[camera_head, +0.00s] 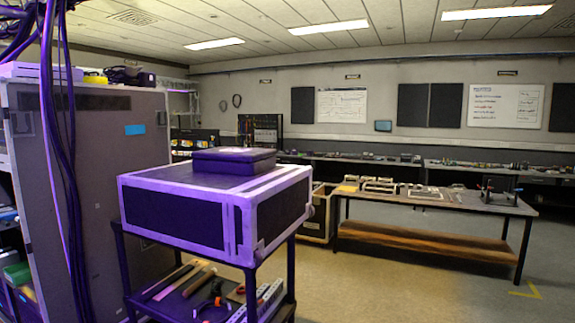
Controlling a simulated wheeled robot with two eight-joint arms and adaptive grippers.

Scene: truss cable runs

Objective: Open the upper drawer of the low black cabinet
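I cannot make out a low black cabinet with an upper drawer for certain. The nearest dark box is a black case with pale, purple-lit edges (175,205), standing on a black cart in the left foreground. Its faces show dark panels, and I see no drawer handle on it. A low dark box with light edging (319,217) stands on the floor behind the cart, partly hidden by the case. Neither of my grippers is in view.
A smaller black case (233,161) lies on top. Tools lie on the cart's lower shelf (176,284). A tall grey cabinet (95,170) and hanging cables (60,200) fill the left. A workbench (470,203) stands at right. Floor in the right foreground (400,285) is clear.

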